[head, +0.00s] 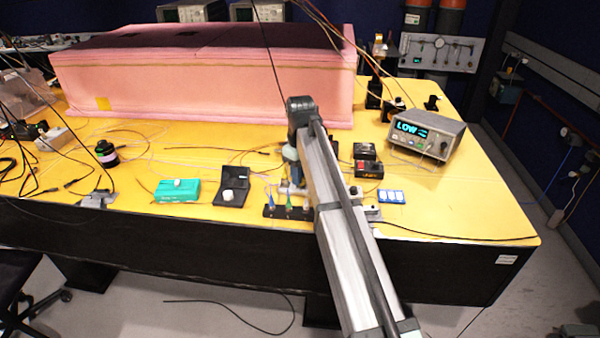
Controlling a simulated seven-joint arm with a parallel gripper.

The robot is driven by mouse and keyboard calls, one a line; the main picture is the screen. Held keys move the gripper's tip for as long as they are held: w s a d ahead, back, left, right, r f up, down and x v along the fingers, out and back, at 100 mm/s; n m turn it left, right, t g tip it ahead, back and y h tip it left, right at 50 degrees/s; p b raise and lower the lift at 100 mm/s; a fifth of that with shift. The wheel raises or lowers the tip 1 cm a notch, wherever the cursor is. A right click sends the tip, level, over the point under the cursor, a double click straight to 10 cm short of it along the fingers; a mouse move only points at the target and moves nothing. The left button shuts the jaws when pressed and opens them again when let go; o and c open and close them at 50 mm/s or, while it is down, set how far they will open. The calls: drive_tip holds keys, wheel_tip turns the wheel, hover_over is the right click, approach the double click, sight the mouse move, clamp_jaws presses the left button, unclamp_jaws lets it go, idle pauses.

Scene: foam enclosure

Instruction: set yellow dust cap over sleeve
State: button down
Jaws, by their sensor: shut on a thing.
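My gripper (291,180) points down just above the right part of a low black holder (271,212) near the table's front edge. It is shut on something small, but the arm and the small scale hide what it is. I cannot make out a yellow dust cap against the yellow table. A blue-tipped piece (270,197) and a green-tipped piece (289,202) stand upright in the holder, left of and below my gripper. I cannot tell which upright piece is the sleeve. The holder's right end is partly hidden by my arm.
An open black case (232,186) and a green box (177,190) lie left of the holder. Small black and red boxes (368,168), a blue-and-white item (391,196) and a "LOW" display unit (427,134) stand right. A pink foam enclosure (210,85) fills the back. Thin cables cross the table.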

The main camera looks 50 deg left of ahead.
drive_tip(key=shift+f, duration=0.4)
drive_tip(key=c, duration=0.8)
unclamp_jaws()
drive_tip(key=shift+c, duration=0.2)
drive_tip(key=shift+r, duration=0.15)
wheel_tip(320, 180, up, 14)
drive_tip(key=shift+f, duration=0.25)
